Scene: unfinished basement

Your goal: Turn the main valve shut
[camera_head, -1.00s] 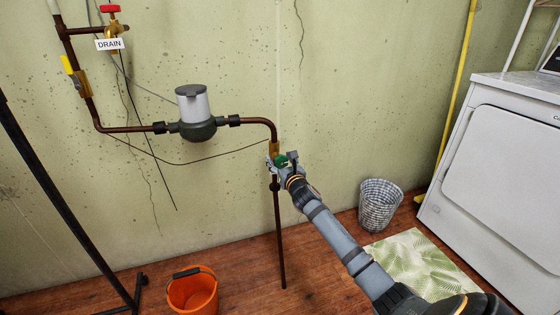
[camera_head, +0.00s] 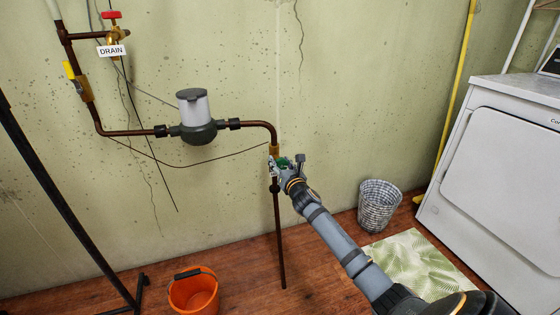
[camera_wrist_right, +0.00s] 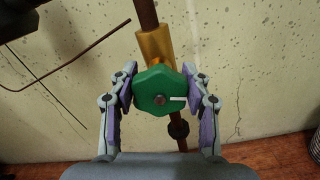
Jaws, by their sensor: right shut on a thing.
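The valve with a green handle (camera_head: 283,162) sits on the vertical copper pipe, right of the grey meter. In the right wrist view the green handle (camera_wrist_right: 160,88) is a faceted knob with a white mark at its right side, in front of a brass body (camera_wrist_right: 154,46). My right gripper (camera_head: 280,165) is at the handle. In the wrist view its two fingers (camera_wrist_right: 160,92) are on the left and right sides of the handle, shut on it. A yellow-lever valve (camera_head: 75,76) and a red-handled valve with a DRAIN tag (camera_head: 111,50) are at the upper left. My left gripper is not in view.
A grey meter (camera_head: 195,117) is on the horizontal pipe. An orange bucket (camera_head: 194,293) stands on the floor below. A wastebasket (camera_head: 379,206), a leaf-patterned mat (camera_head: 423,263) and a white appliance (camera_head: 495,165) are at the right. A black stand (camera_head: 65,190) is at the left.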

